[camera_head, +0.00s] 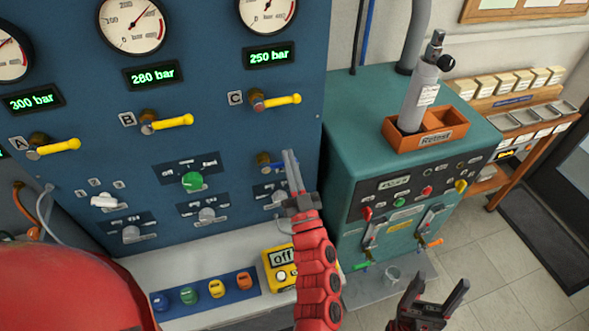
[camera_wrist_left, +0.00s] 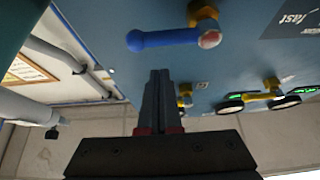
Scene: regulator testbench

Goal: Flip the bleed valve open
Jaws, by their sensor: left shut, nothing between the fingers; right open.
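The blue-handled valve (camera_head: 266,160), which looks like the bleed valve, is on the blue panel below the 250 bar display. My left gripper partly hides it in the head view. In the left wrist view its blue lever (camera_wrist_left: 165,38) lies roughly sideways from a brass body (camera_wrist_left: 203,12). My left gripper (camera_head: 290,154) is shut and empty, its fingertips just right of the lever in the head view. In the left wrist view the fingers (camera_wrist_left: 160,75) appear apart from the lever. My right gripper (camera_head: 456,292) is open and empty at the lower right, over the floor.
Yellow-handled valves A (camera_head: 60,146), B (camera_head: 172,122) and C (camera_head: 282,100) stick out of the panel. A yellow box (camera_head: 279,271) reading "off" stands on the bench below. A teal cabinet (camera_head: 360,110) with an orange tray (camera_head: 450,122) stands to the right.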

